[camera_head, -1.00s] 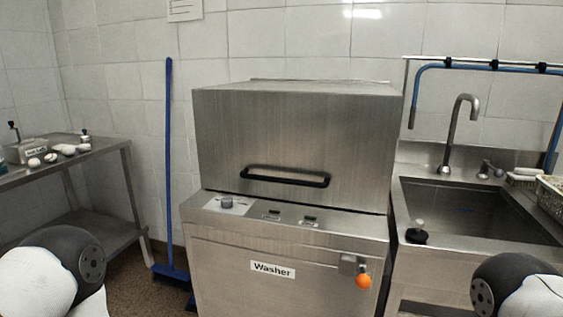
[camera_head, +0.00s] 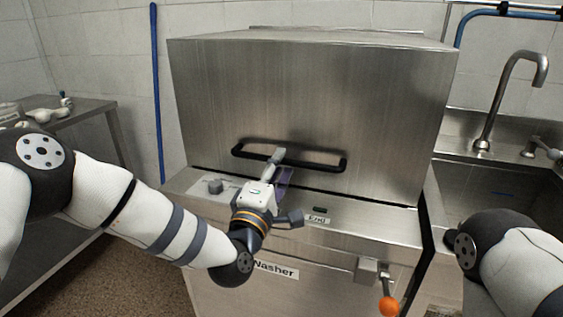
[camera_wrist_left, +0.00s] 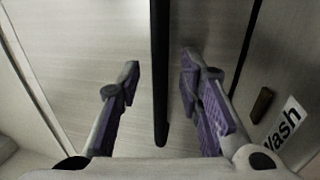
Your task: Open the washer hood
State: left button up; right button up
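The washer hood (camera_head: 310,100) is a large brushed-steel box, lowered onto the washer base. Its black bar handle (camera_head: 325,163) runs across the lower front; in the left wrist view the handle (camera_wrist_left: 160,60) appears upright in the picture. My left gripper (camera_head: 276,168) is at the handle's middle from the front. In the left wrist view my left gripper (camera_wrist_left: 160,82) has its purple-padded fingers spread, one on each side of the handle, with gaps on both sides. My right gripper is out of view; only part of my right arm shows at the lower right.
A sink with a faucet (camera_head: 505,95) stands at the right. A steel table (camera_head: 85,108) stands at the left, near a blue pole (camera_head: 156,90).

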pick_arm(q)
jog(key=shift+x, duration=1.1)
grip_shut()
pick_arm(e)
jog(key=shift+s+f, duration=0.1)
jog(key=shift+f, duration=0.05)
pick_arm(q)
jog(key=shift+r, duration=0.1)
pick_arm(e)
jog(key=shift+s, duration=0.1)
